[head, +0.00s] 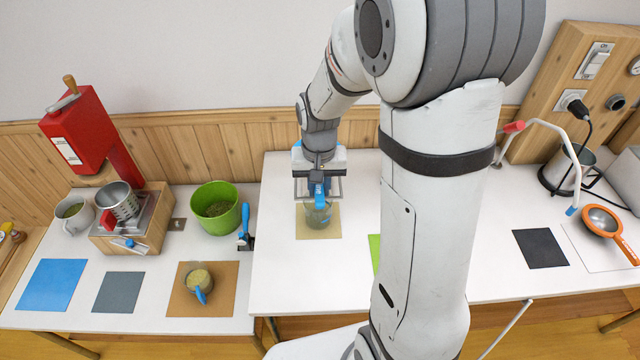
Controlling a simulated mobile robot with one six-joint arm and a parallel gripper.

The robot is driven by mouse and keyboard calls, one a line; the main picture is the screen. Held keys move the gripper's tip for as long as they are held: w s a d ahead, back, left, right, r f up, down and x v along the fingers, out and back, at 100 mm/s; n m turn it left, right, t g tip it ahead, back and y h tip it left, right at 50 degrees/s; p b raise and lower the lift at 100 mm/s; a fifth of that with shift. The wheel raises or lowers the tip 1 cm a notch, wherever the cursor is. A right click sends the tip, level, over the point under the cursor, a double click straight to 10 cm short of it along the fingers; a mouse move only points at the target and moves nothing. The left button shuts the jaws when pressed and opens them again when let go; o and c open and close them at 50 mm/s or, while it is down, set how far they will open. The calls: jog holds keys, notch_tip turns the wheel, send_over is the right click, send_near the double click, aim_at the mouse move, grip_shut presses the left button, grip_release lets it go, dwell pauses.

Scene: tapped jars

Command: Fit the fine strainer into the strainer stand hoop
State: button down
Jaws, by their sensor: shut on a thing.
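My gripper (319,188) is shut on the blue handle of a small grey-green, see-through vessel (319,215). The vessel is over a tan mat (305,232) on the right-hand table; I cannot tell whether it touches the mat. An orange-rimmed round tool with a dark metal bowl and a handle (603,221) lies at the far right. It looks like a strainer, but I cannot tell its mesh. My gripper is well to its left. I cannot make out a strainer stand hoop with certainty; my arm hides part of the table.
A green tub (217,212), a red machine (82,135) and a metal cup on a wooden block (118,200) stand on the left. A bent white tube (560,140) and a kettle (565,172) stand at the right.

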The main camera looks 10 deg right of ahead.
jog(key=shift+f+b, duration=1.55)
jog(key=shift+f, duration=0.6)
jog(key=shift+f+b, duration=2)
jog(key=shift+f, duration=0.4)
jog(key=c, duration=1.2)
grip_release()
jog(key=shift+r, duration=3.95)
